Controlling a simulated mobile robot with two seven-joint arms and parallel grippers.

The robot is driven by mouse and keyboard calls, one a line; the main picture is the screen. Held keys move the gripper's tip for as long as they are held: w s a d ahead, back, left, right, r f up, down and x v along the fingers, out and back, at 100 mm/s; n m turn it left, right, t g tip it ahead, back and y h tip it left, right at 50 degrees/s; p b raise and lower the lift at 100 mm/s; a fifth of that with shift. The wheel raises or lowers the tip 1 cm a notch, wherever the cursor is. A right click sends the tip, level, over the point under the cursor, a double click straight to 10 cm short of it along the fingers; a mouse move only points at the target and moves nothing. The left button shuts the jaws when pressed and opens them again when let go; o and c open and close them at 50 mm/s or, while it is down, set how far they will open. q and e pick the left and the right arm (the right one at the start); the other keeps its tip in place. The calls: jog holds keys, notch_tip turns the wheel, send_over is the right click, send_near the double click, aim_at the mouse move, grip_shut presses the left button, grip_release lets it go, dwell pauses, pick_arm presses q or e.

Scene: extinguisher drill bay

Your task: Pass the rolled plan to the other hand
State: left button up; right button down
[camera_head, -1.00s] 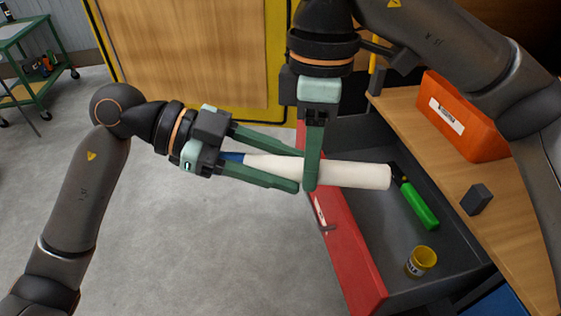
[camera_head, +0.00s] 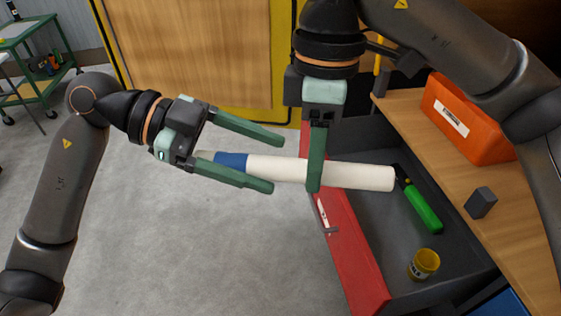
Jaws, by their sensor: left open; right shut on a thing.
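The rolled plan (camera_head: 358,177) is a white tube with a blue band near its left end. It lies almost level in the air, its right part over the open drawer. My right gripper (camera_head: 316,183) comes down from above and is shut on the plan around its middle. My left gripper (camera_head: 279,164) comes in from the left and is open, its two green fingers spread. The lower finger passes in front of the plan's left part and hides some of it; I cannot tell if they touch.
The open drawer with a red front (camera_head: 352,262) holds a green-handled tool (camera_head: 422,210) and a yellow tin (camera_head: 424,264). On the wooden bench (camera_head: 404,113) stand an orange box (camera_head: 466,118) and a dark block (camera_head: 481,202). A green cart (camera_head: 37,70) is far left. The left floor is clear.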

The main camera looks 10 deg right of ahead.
aim_at(201, 155)
pick_arm(q)
jog(key=v, duration=0.8)
jog(key=shift+a+r, duration=0.1)
jog(key=shift+a, duration=0.05)
jog(key=shift+c, duration=1.6)
notch_tip(201, 155, down, 25)
jog(key=s+m+t, duration=0.3)
jog(key=m+t, duration=0.7)
jog(key=t, duration=0.1)
jog(key=x, duration=1.1)
jog(key=shift+w+f+y, duration=0.3)
jog(key=shift+w+f, duration=0.05)
jog(key=shift+w, duration=0.1)
pick_arm(e)
jog(key=w+a+f+m, duration=0.2)
jog(key=w+f+m, duration=0.3)
jog(key=f+m, duration=0.4)
jog(key=w+a+f+m+t, duration=0.1)
jog(key=w+f+m, duration=0.4)
jog(key=f+m, duration=0.5)
notch_tip(201, 155, down, 6)
jog(key=shift+w+a+r+m+t+y, duration=0.3)
jog(key=shift+w+a+y, duration=0.1)
jog(key=shift+a, duration=0.2)
